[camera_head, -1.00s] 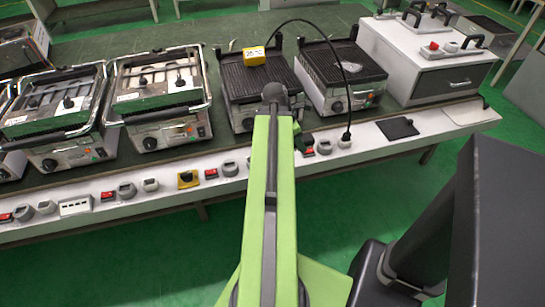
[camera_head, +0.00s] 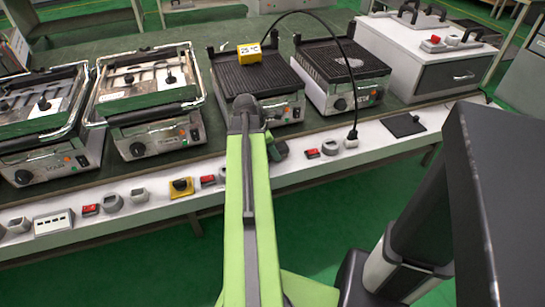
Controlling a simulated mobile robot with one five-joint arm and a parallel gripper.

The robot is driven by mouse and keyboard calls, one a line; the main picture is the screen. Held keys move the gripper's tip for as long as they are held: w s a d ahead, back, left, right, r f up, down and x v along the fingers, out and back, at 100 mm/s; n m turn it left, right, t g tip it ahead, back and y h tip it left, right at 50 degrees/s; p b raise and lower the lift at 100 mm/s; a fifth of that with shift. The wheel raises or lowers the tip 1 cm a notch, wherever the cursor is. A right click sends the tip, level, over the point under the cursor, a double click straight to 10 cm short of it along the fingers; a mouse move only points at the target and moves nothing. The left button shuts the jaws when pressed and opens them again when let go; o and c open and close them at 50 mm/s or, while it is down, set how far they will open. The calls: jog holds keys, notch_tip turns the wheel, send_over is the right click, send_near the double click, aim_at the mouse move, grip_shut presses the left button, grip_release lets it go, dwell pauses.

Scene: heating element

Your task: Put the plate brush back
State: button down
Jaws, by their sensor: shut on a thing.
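My green arm (camera_head: 249,205) reaches forward over the front edge of the bench, ending in a dark joint (camera_head: 247,115). My gripper is hidden behind the arm, so its jaws and anything between them do not show. A small dark green piece (camera_head: 278,150) shows just right of the arm's end; I cannot tell whether it is part of my arm or a held thing. I cannot make out the plate brush. Two ribbed hotplates stand beyond the arm: a left one (camera_head: 283,77) and a right one (camera_head: 334,62) with a pale patch on top.
A yellow temperature meter (camera_head: 249,53) sits on the left hotplate. A black cable (camera_head: 349,90) arcs to a socket on the bench front. Two lidded grills (camera_head: 146,92) stand left, a white box (camera_head: 430,60) right. A black pad (camera_head: 404,125) lies on the front ledge.

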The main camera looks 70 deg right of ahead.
jog(key=shift+s+f, duration=0.1)
jog(key=shift+f, duration=0.15)
jog(key=c, duration=0.8)
grip_release()
jog(key=shift+r, duration=0.1)
jog(key=shift+o, duration=0.2)
jog(key=shift+r, duration=0.1)
jog(key=shift+r+p, duration=0.25)
jog(key=shift+p, duration=0.15)
jog(key=p+v, duration=1)
jog(key=v, duration=0.1)
jog(key=shift+a+r+p, duration=0.15)
jog(key=shift+r+p, duration=0.1)
jog(key=shift+p, duration=0.15)
